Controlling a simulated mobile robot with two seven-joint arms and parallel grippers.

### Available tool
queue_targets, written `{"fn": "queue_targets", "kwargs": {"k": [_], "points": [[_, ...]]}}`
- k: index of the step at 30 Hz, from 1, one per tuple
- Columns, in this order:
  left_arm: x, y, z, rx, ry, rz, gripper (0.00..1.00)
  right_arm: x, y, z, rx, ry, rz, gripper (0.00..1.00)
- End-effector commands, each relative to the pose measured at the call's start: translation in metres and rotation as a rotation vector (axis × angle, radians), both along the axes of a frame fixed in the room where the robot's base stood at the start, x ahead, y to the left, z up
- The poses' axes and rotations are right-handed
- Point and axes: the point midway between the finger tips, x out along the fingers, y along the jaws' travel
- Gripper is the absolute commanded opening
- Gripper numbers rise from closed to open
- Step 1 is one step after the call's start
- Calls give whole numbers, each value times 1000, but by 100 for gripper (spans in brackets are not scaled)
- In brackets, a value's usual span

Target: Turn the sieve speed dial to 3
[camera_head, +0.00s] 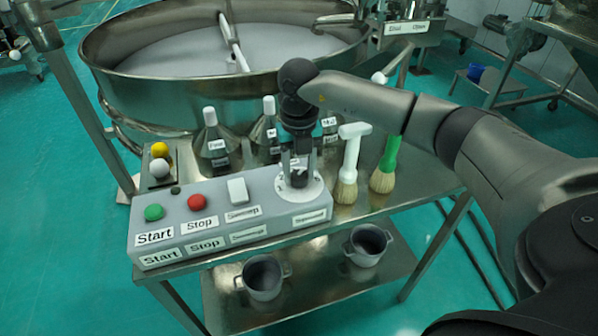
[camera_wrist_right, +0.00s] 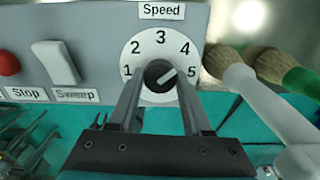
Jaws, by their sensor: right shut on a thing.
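The speed dial (camera_wrist_right: 160,97) is a white disc numbered 1 to 5 with a dark round knob (camera_wrist_right: 159,75) at its centre. The knob's light pointer line slants to the upper right, roughly between 4 and 5. My right gripper (camera_wrist_right: 160,84) has one finger on each side of the knob and is shut on it. In the head view, my right gripper (camera_head: 298,182) comes down from above onto the dial (camera_head: 312,187) and hides most of its face. My left gripper is not in view.
The grey control box (camera_head: 280,229) has a green start button (camera_head: 154,212), a red stop button (camera_head: 196,202) and a white sweep switch (camera_head: 237,190). Two brushes (camera_head: 347,165) (camera_head: 385,165) stand close right of the dial. Bottles (camera_head: 213,140) and the sieve (camera_head: 200,90) are behind.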

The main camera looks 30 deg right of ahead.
Motion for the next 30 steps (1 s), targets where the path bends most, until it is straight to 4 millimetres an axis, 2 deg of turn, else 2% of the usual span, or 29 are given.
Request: {"fn": "queue_targets", "kwargs": {"k": [18, 30], "points": [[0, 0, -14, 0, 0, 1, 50, 1, 0, 0, -1, -3, 567, 0], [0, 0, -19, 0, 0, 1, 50, 0, 0, 1, 1, -2, 797, 0]]}}
